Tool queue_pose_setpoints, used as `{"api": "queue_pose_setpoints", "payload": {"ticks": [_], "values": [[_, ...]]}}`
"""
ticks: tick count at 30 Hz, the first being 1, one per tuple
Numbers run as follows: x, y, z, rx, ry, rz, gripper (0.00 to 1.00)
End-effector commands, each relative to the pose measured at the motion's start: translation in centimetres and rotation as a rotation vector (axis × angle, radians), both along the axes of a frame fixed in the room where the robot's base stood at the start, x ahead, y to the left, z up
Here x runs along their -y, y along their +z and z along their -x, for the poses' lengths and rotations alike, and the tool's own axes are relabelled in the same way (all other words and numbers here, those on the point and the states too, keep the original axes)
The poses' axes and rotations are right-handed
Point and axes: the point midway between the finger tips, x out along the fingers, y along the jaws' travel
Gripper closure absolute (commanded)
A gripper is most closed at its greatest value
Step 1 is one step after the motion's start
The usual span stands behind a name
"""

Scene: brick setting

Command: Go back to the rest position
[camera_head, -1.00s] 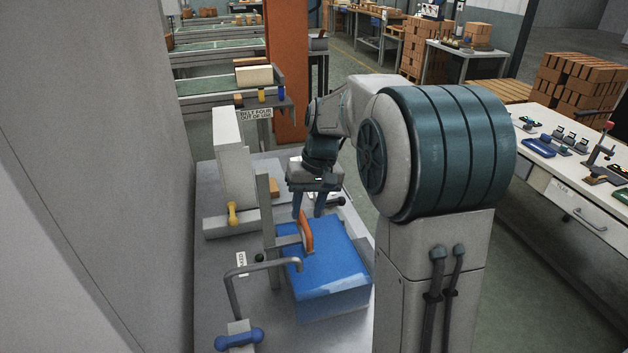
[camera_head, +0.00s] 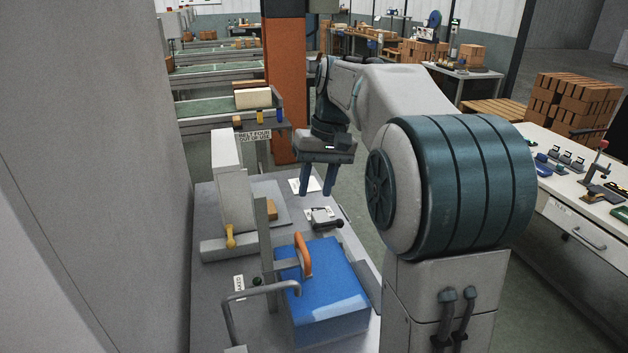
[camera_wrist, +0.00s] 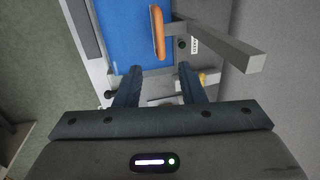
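My gripper (camera_head: 317,180) is in the head view, raised above the far part of the grey bench (camera_head: 214,312). Its two fingers point down, apart from each other, with nothing between them. In the wrist view the fingers of my gripper (camera_wrist: 166,85) are also spread and empty. My gripper is clear of both.
A grey post (camera_head: 263,240) with a side bar stands left of the block. A bent grey rail (camera_head: 262,291) is in front. A small dark clamp (camera_head: 322,219) lies behind the block. A tall pale block (camera_head: 230,190) stands near the left wall. A white workbench (camera_head: 590,225) is at right.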

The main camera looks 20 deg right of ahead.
Motion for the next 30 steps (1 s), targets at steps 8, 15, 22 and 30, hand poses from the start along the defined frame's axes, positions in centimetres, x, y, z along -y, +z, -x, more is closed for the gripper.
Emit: {"api": "queue_pose_setpoints", "payload": {"ticks": [8,15,22,30], "values": [[-1.3,-1.0,4.2,0.042,-0.012,0.050,0.64],[-2.7,-4.5,12.0,0.130,-0.030,0.128,0.64],[-3.2,-8.9,18.6,0.216,-0.030,0.178,0.64],[-3.1,-11.5,21.5,0.257,-0.026,0.195,0.64]]}}
